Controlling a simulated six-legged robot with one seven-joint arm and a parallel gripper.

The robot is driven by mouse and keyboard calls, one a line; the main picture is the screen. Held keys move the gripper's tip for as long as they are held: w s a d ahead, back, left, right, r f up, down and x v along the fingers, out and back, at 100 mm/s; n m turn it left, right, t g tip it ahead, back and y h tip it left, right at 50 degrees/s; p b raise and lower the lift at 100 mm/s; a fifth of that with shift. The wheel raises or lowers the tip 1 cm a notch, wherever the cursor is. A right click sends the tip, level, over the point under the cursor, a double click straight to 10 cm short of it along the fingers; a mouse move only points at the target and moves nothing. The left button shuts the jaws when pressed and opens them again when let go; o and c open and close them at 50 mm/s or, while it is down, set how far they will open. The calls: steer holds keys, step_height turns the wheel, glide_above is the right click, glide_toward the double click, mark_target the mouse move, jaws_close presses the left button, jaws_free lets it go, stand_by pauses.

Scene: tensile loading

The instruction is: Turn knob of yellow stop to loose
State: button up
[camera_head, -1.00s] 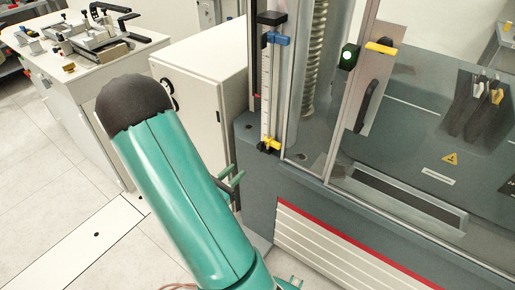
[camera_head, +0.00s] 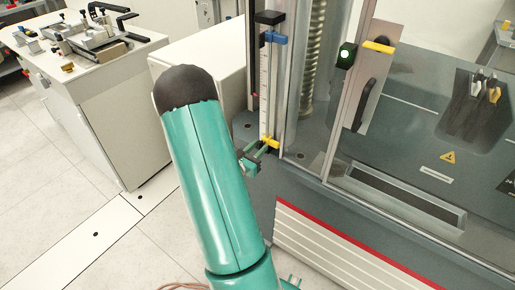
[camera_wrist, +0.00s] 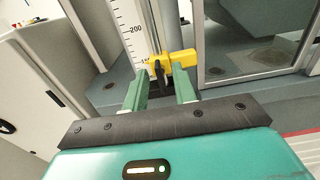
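The yellow stop (camera_head: 271,142) sits low on the upright scale (camera_head: 266,95) at the left corner of the machine. In the wrist view the yellow stop (camera_wrist: 181,58) is just beyond my fingertips, with a small dark knob (camera_wrist: 158,71) on its near side. My gripper (camera_wrist: 161,75) is open, with its two green fingers apart and the knob in the gap between them; I cannot tell whether either finger touches it. In the head view my gripper (camera_head: 254,156) is just left of and below the stop, partly hidden by my arm.
A blue stop (camera_head: 275,38) is higher on the same scale. A glass door with a dark handle (camera_head: 371,104) stands to the right. A white cabinet (camera_head: 205,72) is behind my arm, and a bench with a fixture (camera_head: 100,38) is at the upper left.

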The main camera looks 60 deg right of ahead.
steer(key=shift+d, duration=0.15)
jaws_close()
steer(key=shift+n, duration=0.3)
steer(key=n, duration=0.7)
steer(key=shift+w, duration=0.15)
steer(key=n, duration=0.5)
steer(key=shift+f+n, duration=0.15)
steer(key=shift+n, duration=0.15)
steer(key=n, duration=0.4)
steer(key=shift+f+n, duration=0.1)
steer(key=shift+n, duration=0.2)
